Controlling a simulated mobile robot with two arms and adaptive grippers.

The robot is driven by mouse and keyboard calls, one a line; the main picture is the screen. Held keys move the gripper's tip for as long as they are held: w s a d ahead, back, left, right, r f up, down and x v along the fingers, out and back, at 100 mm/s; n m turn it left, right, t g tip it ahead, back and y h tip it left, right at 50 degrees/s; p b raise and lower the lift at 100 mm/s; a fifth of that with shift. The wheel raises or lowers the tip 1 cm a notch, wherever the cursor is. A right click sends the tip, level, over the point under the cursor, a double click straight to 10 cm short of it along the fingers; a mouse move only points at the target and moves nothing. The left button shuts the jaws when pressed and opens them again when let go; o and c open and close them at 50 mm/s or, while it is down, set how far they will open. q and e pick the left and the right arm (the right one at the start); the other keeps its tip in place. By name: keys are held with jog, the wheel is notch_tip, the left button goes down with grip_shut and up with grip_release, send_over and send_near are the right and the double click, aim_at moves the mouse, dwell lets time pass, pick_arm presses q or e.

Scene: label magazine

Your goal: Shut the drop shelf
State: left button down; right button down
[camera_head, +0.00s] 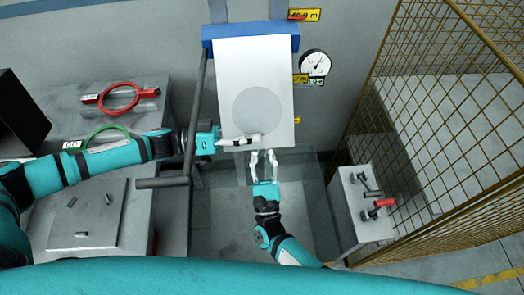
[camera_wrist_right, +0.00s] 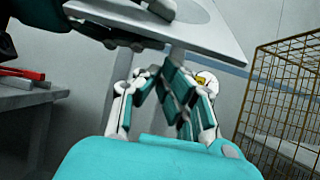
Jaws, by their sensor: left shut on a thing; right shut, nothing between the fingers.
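The drop shelf is a white panel (camera_head: 253,75) with a grey circle, joined to a blue bar (camera_head: 250,34) at its far end. My right gripper (camera_head: 263,160) is just in front of and below that edge, shut and empty, and apart from the shelf. The shelf's exact tilt is hard to tell.
A dark rail (camera_head: 196,110) stands left of the shelf, close to my left arm. A grey bench (camera_head: 100,165) with red and green cable loops is at left. A lever box (camera_head: 355,215) and a yellow mesh fence (camera_head: 440,110) are at right. A gauge (camera_head: 315,64) is on the wall.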

pick_arm(q)
jog(key=shift+w+r, duration=0.1)
jog(key=shift+r, duration=0.25)
pick_arm(e)
jog(key=shift+s+r, duration=0.25)
jog(key=shift+s, duration=0.05)
jog(key=shift+s+d+r, duration=0.1)
pick_arm(q)
jog(key=shift+a+f, duration=0.1)
jog(key=shift+a, duration=0.05)
pick_arm(e)
jog(key=shift+s+r, duration=0.55)
jog(key=shift+s, duration=0.15)
pick_arm(q)
jog(key=c, duration=1.7)
grip_release()
jog(key=shift+o, duration=1.3)
jog(key=shift+f, duration=0.1)
pick_arm(e)
jog(key=shift+d, duration=0.1)
pick_arm(q)
jog(key=shift+f, duration=0.1)
pick_arm(e)
jog(key=shift+w, duration=0.1)
